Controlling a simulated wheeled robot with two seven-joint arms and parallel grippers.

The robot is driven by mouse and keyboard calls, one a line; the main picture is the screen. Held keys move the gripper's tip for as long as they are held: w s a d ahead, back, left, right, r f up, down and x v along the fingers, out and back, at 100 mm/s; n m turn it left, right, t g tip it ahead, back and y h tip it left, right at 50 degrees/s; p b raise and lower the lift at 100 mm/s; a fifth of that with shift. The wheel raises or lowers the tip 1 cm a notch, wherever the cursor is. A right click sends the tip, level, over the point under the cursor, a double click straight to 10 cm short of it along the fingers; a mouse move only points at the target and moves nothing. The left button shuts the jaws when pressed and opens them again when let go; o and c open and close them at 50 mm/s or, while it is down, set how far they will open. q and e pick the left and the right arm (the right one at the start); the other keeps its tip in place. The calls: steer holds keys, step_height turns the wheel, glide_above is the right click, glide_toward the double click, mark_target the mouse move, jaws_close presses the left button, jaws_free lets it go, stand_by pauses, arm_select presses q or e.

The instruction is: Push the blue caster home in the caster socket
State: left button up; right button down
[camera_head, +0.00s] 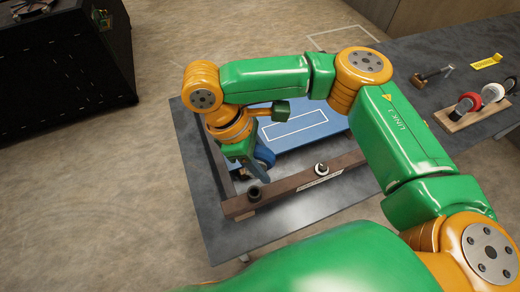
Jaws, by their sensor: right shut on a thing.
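My right gripper (258,170) is shut on the blue caster (265,156), whose blue wheel shows just right of the fingers. The gripper and wrist hide much of the caster. A dark round socket (254,193) stands on the brown beam (290,184), just in front of and below the gripper. The caster looks apart from this socket, a little behind it. A second, pale-ringed fitting (321,169) sits farther right on the beam, beside a white label. Which one is the caster socket I cannot tell. My left gripper is out of view.
A blue panel (292,134) with a white outline lies behind the beam on the grey table (212,228). At the right, a wooden rack (477,116) holds black, red and white wheels. A small tool (432,76) and yellow tag (487,61) lie behind it.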

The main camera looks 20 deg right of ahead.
steer(key=shift+s+a+r+p, duration=0.45)
steer(key=shift+s+a+p, duration=0.15)
steer(key=shift+a+p, duration=0.15)
steer(key=f, duration=0.1)
steer(key=f+b, duration=0.1)
steer(key=f, duration=0.1)
steer(key=w+f+b, duration=0.1)
steer(key=f, duration=0.1)
steer(key=shift+d+f, duration=0.15)
steer(key=shift+d, duration=0.15)
steer(key=shift+s+f+b, duration=0.2)
steer(key=shift+f+b, duration=0.15)
steer(key=shift+f, duration=0.1)
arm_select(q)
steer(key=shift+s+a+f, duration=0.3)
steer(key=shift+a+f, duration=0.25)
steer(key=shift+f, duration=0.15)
arm_select(e)
steer(key=shift+a+f, duration=0.1)
steer(key=shift+a, duration=0.05)
steer(key=shift+w, duration=0.2)
steer(key=shift+s, duration=0.2)
steer(key=shift+w, duration=0.1)
steer(key=shift+f, duration=0.55)
